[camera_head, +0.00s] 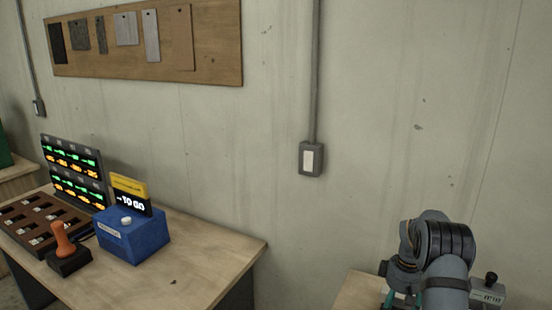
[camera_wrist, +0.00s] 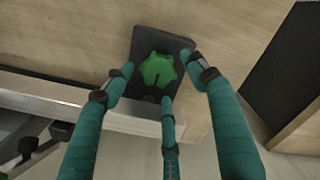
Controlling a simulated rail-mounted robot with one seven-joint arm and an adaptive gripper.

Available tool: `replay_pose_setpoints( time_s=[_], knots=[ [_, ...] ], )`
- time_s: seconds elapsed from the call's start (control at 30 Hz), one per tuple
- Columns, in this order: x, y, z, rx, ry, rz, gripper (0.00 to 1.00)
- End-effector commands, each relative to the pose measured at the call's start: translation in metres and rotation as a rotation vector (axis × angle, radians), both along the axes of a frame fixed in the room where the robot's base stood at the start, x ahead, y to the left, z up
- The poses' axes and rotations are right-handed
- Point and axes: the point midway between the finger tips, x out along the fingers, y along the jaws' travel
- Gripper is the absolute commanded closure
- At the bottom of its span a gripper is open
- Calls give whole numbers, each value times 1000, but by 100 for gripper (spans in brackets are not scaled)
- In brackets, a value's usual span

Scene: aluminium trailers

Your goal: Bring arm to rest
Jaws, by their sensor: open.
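My gripper (camera_wrist: 163,85) shows in the wrist view with its teal fingers spread open and nothing between them. Beyond the fingertips is a green lobed knob (camera_wrist: 159,70) on a dark plate (camera_wrist: 176,43), set on a pale wooden surface. I cannot tell whether a fingertip touches the plate or the knob. In the head view my arm is at the lower right, over a second wooden table (camera_head: 356,293). My gripper is mostly hidden behind the arm there, with only bits of teal showing.
A wooden table (camera_head: 210,262) at left holds a blue box (camera_head: 135,238), a lit display panel (camera_head: 75,170), a slotted tray (camera_head: 28,222) and an orange-handled stamp (camera_head: 64,240). A grey device (camera_head: 488,292) stands right of my arm. A wall switch box (camera_head: 311,158) is behind.

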Motion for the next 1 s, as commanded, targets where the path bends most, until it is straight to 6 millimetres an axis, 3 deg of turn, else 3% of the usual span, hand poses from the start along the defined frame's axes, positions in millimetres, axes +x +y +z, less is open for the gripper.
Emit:
replay_pose_setpoints(
  time_s=[0.17,0.67,0.87,1.0],
  knots=[
    [0,0,-17,1,0,-2,43],
    [0,0,-15,0,-1,-33,43],
    [2,-1,5,-2,-5,1,43],
    [2,-1,32,-3,-7,1,43]
  ],
)
